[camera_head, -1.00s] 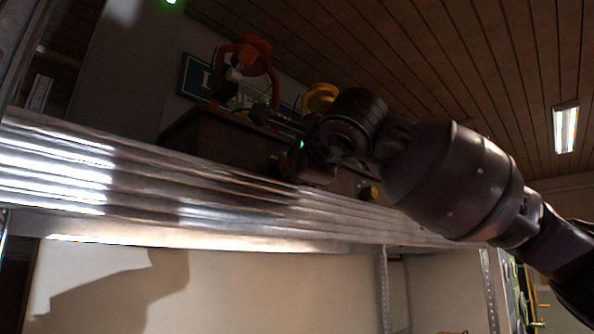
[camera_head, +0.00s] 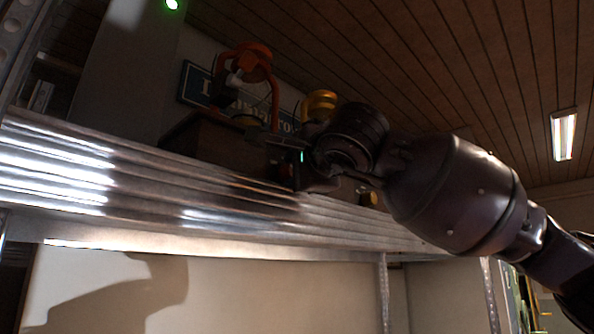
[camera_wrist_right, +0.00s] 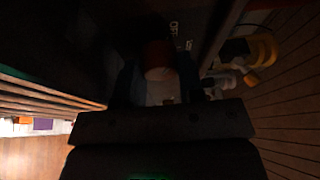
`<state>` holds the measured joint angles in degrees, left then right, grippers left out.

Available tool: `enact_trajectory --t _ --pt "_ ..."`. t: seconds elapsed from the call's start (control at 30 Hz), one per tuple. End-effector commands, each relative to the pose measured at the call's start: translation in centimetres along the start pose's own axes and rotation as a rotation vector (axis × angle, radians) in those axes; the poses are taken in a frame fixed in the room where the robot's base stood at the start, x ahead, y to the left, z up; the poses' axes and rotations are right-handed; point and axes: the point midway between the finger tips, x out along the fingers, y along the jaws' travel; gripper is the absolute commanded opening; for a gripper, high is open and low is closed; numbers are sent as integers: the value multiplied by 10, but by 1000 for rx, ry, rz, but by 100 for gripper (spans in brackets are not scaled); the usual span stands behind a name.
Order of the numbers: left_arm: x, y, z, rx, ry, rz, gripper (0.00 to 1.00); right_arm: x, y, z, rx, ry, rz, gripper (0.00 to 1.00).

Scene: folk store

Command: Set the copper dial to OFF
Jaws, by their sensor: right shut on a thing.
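The copper dial (camera_wrist_right: 158,58) shows as a dim reddish-brown round knob in the dark right wrist view. It sits between the two fingers of my right gripper (camera_wrist_right: 157,80), which is shut on it. Dark panel lettering that looks like "OFF" (camera_wrist_right: 174,28) stands above and right of the knob. In the head view my right gripper (camera_head: 283,153) is at the front of a dark brown box (camera_head: 195,138) on the shelf; the dial is hidden there. Which mark the dial points to cannot be told. My left gripper is in neither view.
A shiny ribbed metal shelf edge (camera_head: 130,175) runs below my right gripper. An orange stand-like object (camera_head: 252,58), a yellow object (camera_head: 320,100) and a blue sign (camera_head: 195,84) are behind. A small brass-coloured thing (camera_head: 368,197) is near my wrist.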

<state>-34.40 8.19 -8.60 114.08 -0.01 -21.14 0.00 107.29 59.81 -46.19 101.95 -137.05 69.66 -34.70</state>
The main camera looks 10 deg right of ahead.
Motion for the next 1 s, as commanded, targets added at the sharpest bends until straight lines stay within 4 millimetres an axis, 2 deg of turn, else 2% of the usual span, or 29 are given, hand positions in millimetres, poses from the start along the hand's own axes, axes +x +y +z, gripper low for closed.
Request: enact_trajectory --t 0.03,0.17,0.77,1.0 --pt "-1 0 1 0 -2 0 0 -1 -2 0 0 1 -4 40" --pt "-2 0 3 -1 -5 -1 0 0 -1 0 0 0 -2 60" --pt "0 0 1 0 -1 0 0 1 4 1 -1 -1 8 60" --pt "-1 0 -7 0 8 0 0 1 2 2 92 3 45 60"
